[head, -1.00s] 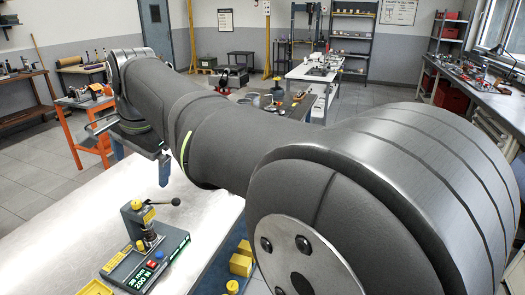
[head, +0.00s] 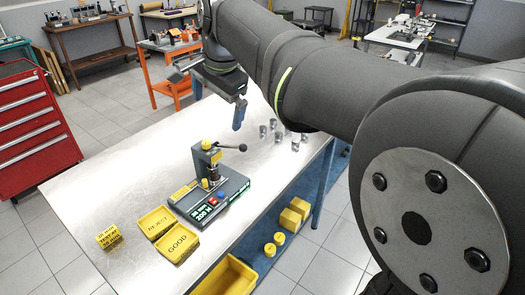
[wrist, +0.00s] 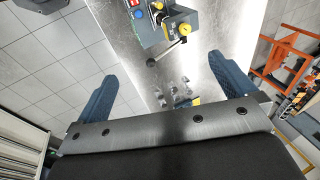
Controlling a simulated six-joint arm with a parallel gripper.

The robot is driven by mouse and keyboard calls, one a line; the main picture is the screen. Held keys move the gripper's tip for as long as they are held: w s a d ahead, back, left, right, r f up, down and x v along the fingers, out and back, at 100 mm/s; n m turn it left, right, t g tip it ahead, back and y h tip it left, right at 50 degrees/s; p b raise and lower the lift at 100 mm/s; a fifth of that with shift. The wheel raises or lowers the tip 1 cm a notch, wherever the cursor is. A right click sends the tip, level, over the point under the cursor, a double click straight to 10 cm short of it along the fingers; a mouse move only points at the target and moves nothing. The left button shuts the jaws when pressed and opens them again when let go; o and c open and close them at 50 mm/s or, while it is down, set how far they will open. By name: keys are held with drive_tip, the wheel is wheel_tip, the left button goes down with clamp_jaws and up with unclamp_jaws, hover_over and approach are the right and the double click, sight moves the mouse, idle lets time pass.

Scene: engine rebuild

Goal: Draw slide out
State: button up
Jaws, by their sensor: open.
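A small press tester (head: 218,196) stands on the metal bench, with a dark base, a yellow-capped column, a black-knobbed lever and a green "200 N" display. It also shows at the top of the wrist view (wrist: 160,22), lever toward me. I cannot tell which part is the slide. My gripper (wrist: 163,68) is open, its two blue fingers wide apart with nothing between them. In the head view a blue finger (head: 239,114) hangs above the bench, behind and right of the tester, apart from it.
Several small metal cylinders (head: 295,145) stand near the bench's right edge. Yellow REJECT (head: 157,222) and GOOD (head: 177,243) trays and a yellow block (head: 109,237) lie left of the tester. The bench (head: 110,190) is clear at left. A red drawer cabinet (head: 35,125) stands beyond.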

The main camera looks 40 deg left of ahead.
drive_tip(key=c, duration=0.6)
drive_tip(key=n, duration=0.1)
drive_tip(key=f+n, duration=0.1)
drive_tip(key=n, duration=0.1)
drive_tip(key=shift+s+a, duration=0.1)
drive_tip(key=shift+a, duration=0.2)
drive_tip(key=c, duration=0.7)
drive_tip(key=f+n, duration=0.1)
drive_tip(key=n, duration=0.2)
drive_tip(key=a+f+n, duration=0.1)
drive_tip(key=n, duration=0.3)
drive_tip(key=s+a+f+n+h, duration=0.1)
drive_tip(key=n, duration=0.2)
drive_tip(key=shift+s+f+n+t, duration=0.1)
drive_tip(key=shift+f+n+t, duration=0.1)
drive_tip(key=shift+n+t, duration=0.2)
drive_tip(key=shift+c, duration=0.4)
drive_tip(key=n+t, duration=0.2)
drive_tip(key=n, duration=2.6)
approach(204, 180)
drive_tip(key=shift+h, duration=0.4)
drive_tip(key=x, duration=0.9)
drive_tip(key=shift+a+r, duration=0.1)
drive_tip(key=shift+a, duration=0.2)
